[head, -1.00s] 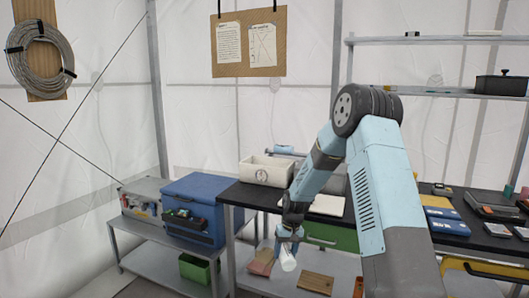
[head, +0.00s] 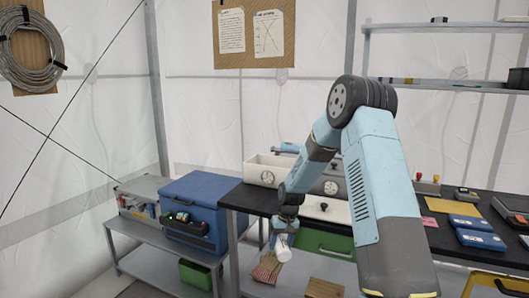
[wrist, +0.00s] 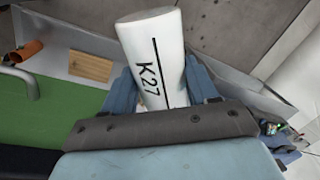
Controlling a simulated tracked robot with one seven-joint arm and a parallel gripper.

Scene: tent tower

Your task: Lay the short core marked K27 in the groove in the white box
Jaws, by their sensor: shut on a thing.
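My gripper (head: 284,238) is shut on the short white core (head: 283,251), low in front of the black bench's left end. In the wrist view the core (wrist: 152,50) shows the mark K27 and a black line along its length. Its far end tilts up between the two blue fingers of my gripper (wrist: 165,85). I cannot make out a groove in either.
The black bench top (head: 254,199) has a green drawer (head: 325,246) under it. A blue cooler (head: 200,203) stands on a low metal table at left. Blue cases (head: 480,239) lie on the bench at right.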

